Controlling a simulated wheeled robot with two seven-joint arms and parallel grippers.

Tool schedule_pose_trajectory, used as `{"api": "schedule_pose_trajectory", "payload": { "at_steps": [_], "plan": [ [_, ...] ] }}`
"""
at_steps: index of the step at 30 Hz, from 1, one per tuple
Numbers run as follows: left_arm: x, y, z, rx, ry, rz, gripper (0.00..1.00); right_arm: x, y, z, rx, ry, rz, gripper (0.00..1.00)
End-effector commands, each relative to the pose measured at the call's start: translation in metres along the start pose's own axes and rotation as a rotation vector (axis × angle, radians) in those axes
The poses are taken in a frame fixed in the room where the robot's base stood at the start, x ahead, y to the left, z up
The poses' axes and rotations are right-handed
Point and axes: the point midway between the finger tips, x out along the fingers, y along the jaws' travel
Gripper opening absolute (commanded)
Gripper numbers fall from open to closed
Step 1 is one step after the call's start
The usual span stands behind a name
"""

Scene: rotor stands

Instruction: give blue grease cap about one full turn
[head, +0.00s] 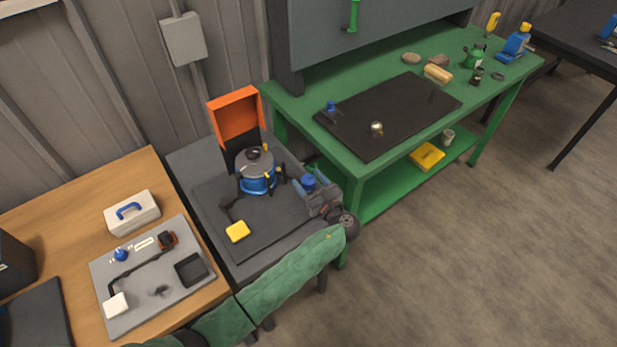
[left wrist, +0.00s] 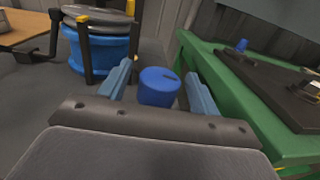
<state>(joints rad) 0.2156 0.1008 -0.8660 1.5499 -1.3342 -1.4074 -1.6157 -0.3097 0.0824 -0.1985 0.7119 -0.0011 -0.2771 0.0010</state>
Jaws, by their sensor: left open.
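A round blue cap (left wrist: 159,87) with a dark slot on its top shows between the blue fingers in the left wrist view; it also shows at the gripper in the head view (head: 309,181). My left gripper (head: 312,186) is open, with one finger on each side of the cap and visible gaps between. It also shows in the left wrist view (left wrist: 160,73). What the cap sits on is hidden by the gripper. My right gripper is not in view.
A grey-topped blue rotor stand (head: 256,172) stands left of the gripper, with an orange panel (head: 236,112) behind. A yellow block (head: 237,232) lies on the dark mat. The green bench (head: 290,108) is close on the right. A wooden table (head: 62,205) stands left.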

Motion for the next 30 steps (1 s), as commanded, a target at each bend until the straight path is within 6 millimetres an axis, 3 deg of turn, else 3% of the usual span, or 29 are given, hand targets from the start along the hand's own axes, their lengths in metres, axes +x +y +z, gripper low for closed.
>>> {"api": "schedule_pose_trajectory", "payload": {
  "at_steps": [11, 18, 30],
  "plan": [
    [0.005, 0.0, 0.0001, 0.0, 0.0, 0.0, 0.63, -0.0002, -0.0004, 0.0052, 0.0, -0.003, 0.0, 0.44],
    [0.0048, 0.0, 0.0002, -0.001, 0.0, 0.0, 0.18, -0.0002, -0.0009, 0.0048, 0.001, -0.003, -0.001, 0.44],
    [0.0048, 0.0013, 0.0011, 0.0, -0.001, -0.068, 0.18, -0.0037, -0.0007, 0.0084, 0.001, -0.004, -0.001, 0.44]
  ]
}}
